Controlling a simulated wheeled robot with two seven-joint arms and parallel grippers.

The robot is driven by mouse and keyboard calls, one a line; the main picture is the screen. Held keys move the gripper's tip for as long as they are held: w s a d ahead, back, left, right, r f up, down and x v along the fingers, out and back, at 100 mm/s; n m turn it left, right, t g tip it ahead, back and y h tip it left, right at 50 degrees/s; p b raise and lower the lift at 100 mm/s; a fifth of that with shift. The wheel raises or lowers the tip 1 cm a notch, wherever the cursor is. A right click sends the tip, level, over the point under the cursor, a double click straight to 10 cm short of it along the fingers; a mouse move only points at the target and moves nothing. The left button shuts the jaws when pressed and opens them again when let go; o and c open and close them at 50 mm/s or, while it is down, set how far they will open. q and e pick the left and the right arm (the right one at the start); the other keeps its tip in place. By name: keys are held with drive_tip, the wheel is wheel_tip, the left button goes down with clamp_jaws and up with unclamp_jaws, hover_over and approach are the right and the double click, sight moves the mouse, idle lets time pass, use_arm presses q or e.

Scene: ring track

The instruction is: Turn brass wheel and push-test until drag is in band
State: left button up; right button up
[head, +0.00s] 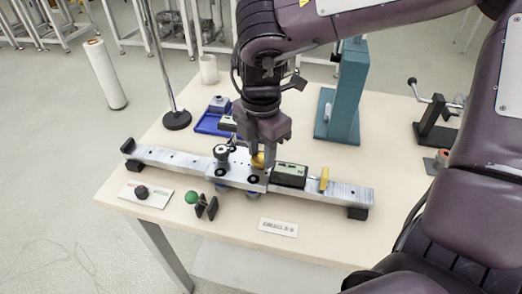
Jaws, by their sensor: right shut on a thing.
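The brass wheel (257,160) shows as a small yellow piece on top of the silver carriage (237,176), partly hidden by my gripper. My right gripper (262,150) points down from above and is shut on the brass wheel. The carriage sits around the middle of a long metal track (180,161) that runs across the table. A dark display box (290,174) is right of the carriage, and a yellow upright piece (324,179) stands farther right on the track. My left gripper is not in view.
A green-knobbed piece (192,197), a dial plate (145,194) and a label plate (278,227) lie along the table's front. A blue tray (214,122), a stand base (177,120), a teal column (346,95) and a cranked fixture (436,120) stand behind. The front right tabletop is partly hidden by my arm.

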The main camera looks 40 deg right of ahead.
sight(261, 157)
drive_tip(key=o, duration=1)
drive_tip(key=shift+c, duration=0.2)
wheel_tip(261, 157, up, 7)
drive_tip(key=shift+f, duration=0.1)
drive_tip(key=shift+r+p, duration=0.3)
drive_tip(key=shift+r, duration=0.2)
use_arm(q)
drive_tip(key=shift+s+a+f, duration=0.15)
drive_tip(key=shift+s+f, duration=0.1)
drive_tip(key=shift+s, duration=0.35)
